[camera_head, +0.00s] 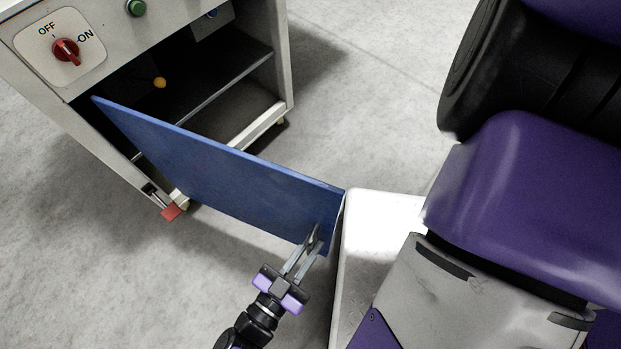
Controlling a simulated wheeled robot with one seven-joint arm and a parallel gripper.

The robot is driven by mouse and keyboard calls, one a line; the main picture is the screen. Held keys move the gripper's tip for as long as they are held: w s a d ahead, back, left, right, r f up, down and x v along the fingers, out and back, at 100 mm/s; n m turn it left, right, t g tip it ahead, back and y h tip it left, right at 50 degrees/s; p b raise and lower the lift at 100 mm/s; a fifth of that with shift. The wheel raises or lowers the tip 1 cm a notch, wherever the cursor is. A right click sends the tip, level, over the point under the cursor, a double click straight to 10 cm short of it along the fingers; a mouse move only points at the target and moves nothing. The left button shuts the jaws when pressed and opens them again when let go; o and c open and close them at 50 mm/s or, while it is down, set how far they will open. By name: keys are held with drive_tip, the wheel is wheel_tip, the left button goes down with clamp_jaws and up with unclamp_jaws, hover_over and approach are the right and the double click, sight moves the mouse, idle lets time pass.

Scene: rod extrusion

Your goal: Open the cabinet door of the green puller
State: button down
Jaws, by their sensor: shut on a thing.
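The blue cabinet door (215,175) stands swung well out from the cabinet (50,107), and the dark inside with a shelf (215,90) shows behind it. My gripper (311,242) is at the free end of the door, near its lower right corner. Its fingers are shut on the door's handle or edge there; the fingers hide which. A green button (136,8) sits on the cabinet's top panel. No green puller is clearly visible.
A red rotary switch (65,50) marked OFF and ON is on the panel. A red piece (171,211) sits at the cabinet's lower front corner. My own purple and grey body fills the right, close to the door's free end. The grey floor (90,270) is clear at lower left.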

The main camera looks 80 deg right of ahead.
drive_tip(key=c, duration=1.5)
unclamp_jaws()
drive_tip(key=shift+o, duration=0.2)
drive_tip(key=v, duration=0.7)
drive_tip(key=shift+w+a, duration=0.2)
drive_tip(key=shift+a, duration=0.15)
